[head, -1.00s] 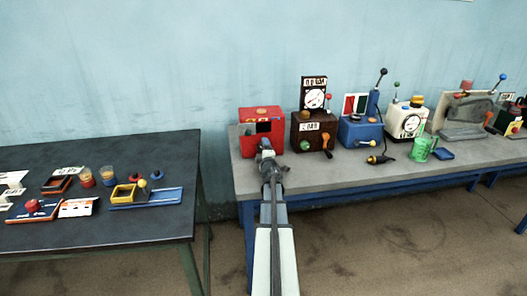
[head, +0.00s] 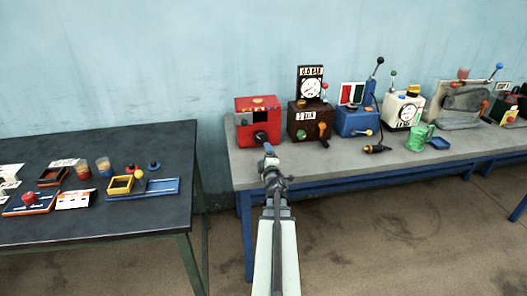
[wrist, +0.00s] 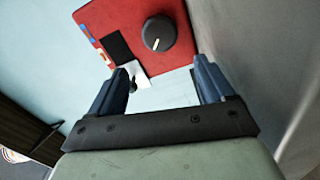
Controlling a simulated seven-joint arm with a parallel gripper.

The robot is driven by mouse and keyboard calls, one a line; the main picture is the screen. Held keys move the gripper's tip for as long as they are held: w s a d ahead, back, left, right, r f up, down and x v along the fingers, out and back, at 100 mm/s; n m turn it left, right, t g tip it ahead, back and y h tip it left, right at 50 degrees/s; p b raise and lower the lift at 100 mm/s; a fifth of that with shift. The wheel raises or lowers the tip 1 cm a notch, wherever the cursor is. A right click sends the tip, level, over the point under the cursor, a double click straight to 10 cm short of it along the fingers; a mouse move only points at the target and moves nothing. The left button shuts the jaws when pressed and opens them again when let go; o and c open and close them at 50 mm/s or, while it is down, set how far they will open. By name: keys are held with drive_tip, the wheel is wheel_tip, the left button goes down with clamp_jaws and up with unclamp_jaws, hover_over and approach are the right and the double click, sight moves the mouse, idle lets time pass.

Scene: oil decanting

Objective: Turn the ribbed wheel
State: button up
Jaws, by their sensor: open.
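A black ribbed wheel (head: 260,137) sits on the lower front of a red box (head: 244,128) at the left end of the grey bench. In the wrist view the wheel (wrist: 159,33) is a round dark knob with a pale pointer line, beyond and between my fingers. My gripper (wrist: 166,82) is open and empty, with two blue fingers apart and short of the wheel. In the head view my gripper (head: 267,150) is just in front of the red box, near the bench's front edge.
A blue box (head: 356,121) with levers, a white box and a green mug (head: 415,139) stand further right. A dark table (head: 100,228) with small parts is at left.

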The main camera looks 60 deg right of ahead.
drive_tip(key=shift+s+a, duration=0.25)
drive_tip(key=shift+a, duration=0.05)
